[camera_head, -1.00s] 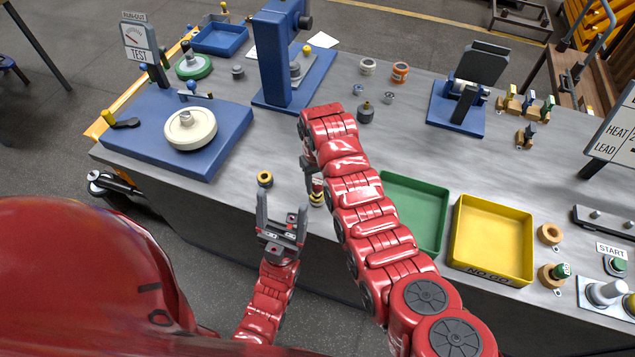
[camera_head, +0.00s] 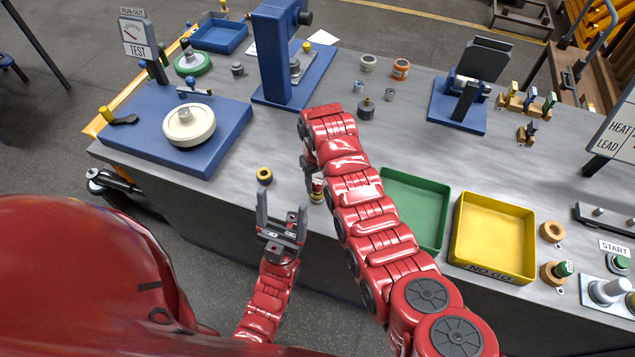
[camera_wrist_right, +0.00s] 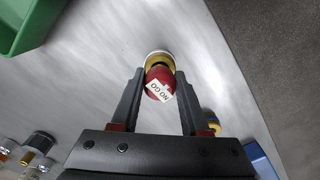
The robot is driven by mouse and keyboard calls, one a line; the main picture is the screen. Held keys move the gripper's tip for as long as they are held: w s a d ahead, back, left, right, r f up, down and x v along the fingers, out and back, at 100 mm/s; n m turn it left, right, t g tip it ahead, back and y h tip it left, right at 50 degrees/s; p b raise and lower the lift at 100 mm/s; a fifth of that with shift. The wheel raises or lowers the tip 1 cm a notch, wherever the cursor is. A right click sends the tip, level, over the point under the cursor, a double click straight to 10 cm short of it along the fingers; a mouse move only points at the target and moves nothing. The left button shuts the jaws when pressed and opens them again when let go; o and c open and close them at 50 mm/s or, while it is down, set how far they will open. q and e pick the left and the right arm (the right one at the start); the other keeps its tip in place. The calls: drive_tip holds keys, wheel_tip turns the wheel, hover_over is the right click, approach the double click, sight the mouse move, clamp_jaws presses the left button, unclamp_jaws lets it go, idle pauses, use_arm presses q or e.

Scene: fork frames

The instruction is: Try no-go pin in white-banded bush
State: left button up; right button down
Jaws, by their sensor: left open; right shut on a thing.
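The red no-go pin (camera_wrist_right: 158,82), with a white "NO GO" label, is between the fingers of my right gripper (camera_wrist_right: 158,88), which is shut on it. In the head view that gripper (camera_head: 309,182) is at the bench's front edge, partly behind my own arm. The white-banded bush (camera_wrist_right: 155,54), brass with a pale rim, is directly beyond the pin's end, in line with it. It shows small in the head view (camera_head: 317,197). I cannot tell whether the pin's tip is inside it. My left gripper (camera_head: 282,222) is open and empty, in front of the bench edge.
A green tray (camera_head: 418,208) and a yellow NO GO tray (camera_head: 495,240) are to the right. A blue test stand (camera_head: 225,135) is at left and a blue press (camera_head: 275,60) behind. Bare bench lies between.

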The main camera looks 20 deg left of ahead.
drive_tip(key=shift+r, duration=0.25)
idle(0.4)
drive_tip(key=shift+r, duration=1.25)
drive_tip(key=shift+r, duration=0.2)
drive_tip(key=shift+r+p, duration=0.4)
drive_tip(key=shift+r, duration=2)
